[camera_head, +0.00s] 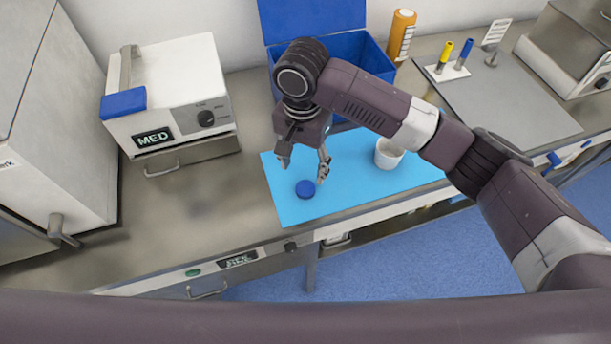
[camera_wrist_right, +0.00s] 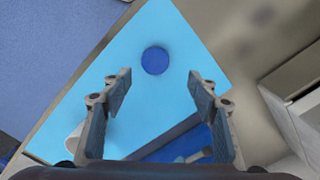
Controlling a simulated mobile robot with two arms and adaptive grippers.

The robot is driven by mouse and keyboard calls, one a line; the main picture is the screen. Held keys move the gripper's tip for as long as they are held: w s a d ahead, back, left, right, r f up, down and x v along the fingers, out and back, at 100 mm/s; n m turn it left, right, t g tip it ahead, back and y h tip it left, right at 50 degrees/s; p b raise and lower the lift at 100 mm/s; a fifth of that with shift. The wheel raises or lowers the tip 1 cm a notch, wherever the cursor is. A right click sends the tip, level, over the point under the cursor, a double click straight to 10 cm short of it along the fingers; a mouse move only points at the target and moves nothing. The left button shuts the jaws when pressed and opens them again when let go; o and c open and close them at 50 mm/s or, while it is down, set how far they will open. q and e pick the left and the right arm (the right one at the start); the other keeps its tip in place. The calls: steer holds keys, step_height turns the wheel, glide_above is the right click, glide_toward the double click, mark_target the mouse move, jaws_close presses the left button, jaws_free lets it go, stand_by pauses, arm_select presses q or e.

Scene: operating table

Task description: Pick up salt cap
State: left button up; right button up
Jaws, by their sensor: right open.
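The blue round salt cap (camera_head: 305,189) lies on the light blue mat (camera_head: 285,208) near its left front corner. It also shows in the right wrist view (camera_wrist_right: 155,60), beyond the fingertips and roughly centred between them. My right gripper (camera_head: 304,168) is open and empty, its fingers pointing down above the mat just behind the cap. In the right wrist view its two fingers (camera_wrist_right: 158,80) stand wide apart, with nothing between them. A white cup (camera_head: 388,154) stands on the mat to the right of the gripper. My left gripper is not in view.
A blue open bin (camera_head: 375,58) stands behind the mat, with an orange bottle (camera_head: 401,35) beside it. A white MED box (camera_head: 172,90) is at the left. Yellow and blue markers (camera_head: 455,58) stand at the right. The steel counter (camera_head: 215,205) left of the mat is clear.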

mark_target(305, 188)
steer(key=f, duration=0.1)
steer(key=f+p, duration=0.1)
steer(key=s+f+p, duration=0.1)
steer(key=f, duration=0.1)
steer(key=shift+s+d, duration=0.1)
steer(key=shift+d, duration=0.25)
steer(key=shift+w+f, duration=0.2)
steer(key=shift+f, duration=0.8)
steer(key=shift+a+f, duration=0.1)
steer(key=shift+f, duration=0.05)
steer(key=c, duration=0.8)
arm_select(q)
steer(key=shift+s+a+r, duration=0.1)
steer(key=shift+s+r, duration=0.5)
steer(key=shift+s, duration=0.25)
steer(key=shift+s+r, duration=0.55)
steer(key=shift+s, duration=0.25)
